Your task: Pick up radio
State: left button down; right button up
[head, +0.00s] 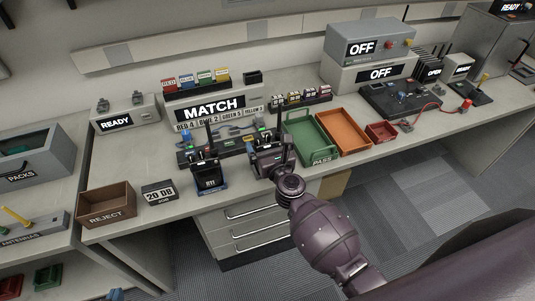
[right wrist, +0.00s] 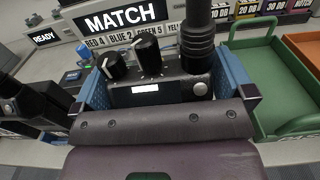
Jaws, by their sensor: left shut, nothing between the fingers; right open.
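A black handheld radio (right wrist: 172,92) with two knobs, a thick antenna and a small white label fills the middle of the right wrist view. My right gripper (head: 268,160) is open, with its blue-lined fingers on either side of this radio; I cannot tell whether they touch it. In the head view the gripper hides most of the radio. A second dark radio (head: 206,171) stands upright to the left, in a blue-edged holder marked R11. My left gripper is not in view.
A green PASS tray (head: 297,151) and an orange tray (head: 345,132) lie right of the gripper. The MATCH sign (head: 212,108) is behind. Drawers are below the bench edge.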

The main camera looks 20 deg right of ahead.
jog(key=shift+w, duration=0.25)
jog(key=shift+c, duration=0.2)
jog(key=c, duration=0.9)
jog(key=shift+r, duration=0.1)
jog(key=shift+c, duration=0.2)
